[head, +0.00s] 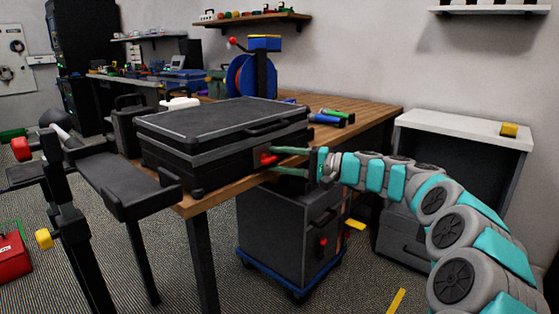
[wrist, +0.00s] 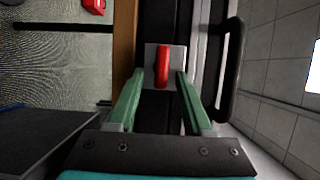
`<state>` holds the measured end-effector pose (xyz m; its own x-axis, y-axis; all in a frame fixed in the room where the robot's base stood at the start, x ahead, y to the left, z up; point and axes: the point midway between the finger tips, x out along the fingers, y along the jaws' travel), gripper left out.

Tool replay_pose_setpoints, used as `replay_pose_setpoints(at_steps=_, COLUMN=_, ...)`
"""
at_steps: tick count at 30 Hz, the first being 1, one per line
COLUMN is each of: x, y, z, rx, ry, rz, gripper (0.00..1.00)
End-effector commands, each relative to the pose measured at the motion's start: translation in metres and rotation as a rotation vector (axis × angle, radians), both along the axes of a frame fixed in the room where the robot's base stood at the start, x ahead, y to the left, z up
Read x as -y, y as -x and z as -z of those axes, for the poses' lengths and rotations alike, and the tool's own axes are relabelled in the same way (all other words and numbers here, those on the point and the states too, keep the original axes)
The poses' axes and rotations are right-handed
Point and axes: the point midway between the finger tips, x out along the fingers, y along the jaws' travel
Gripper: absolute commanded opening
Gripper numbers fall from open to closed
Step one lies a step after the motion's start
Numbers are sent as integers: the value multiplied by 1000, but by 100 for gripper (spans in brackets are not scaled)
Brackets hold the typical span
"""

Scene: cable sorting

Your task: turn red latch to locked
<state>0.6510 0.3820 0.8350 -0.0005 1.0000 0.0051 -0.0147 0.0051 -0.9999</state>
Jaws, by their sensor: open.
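The red latch (head: 267,158) sits on the front side of a closed black case (head: 222,124) on the wooden workbench. In the wrist view the red latch (wrist: 163,66) lies on a pale metal plate (wrist: 151,58), its long side running up and down the picture. My gripper (head: 276,161) reaches in from the right with its green fingers apart. In the wrist view the open fingers (wrist: 156,72) stand on either side of the latch. I cannot tell whether they touch it.
A black handle (wrist: 230,68) juts from the case beside the latch. Below the workbench (head: 376,112) stands a dark cabinet (head: 280,232) on a blue wheeled base. Blue and green-handled tools (head: 330,117) lie behind the case. A white-topped shelf unit (head: 455,131) stands at right.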

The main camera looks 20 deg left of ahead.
Motion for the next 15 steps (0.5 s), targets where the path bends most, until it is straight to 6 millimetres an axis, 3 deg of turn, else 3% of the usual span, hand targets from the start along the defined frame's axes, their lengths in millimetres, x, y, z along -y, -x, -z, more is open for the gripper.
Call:
replay_pose_setpoints(at_steps=7, x=15, y=-1, z=0, rx=0, ry=-2, rz=4, gripper=50)
replay_pose_setpoints(at_steps=15, x=57, y=0, z=0, rx=1, ry=-1, rz=2, gripper=50)
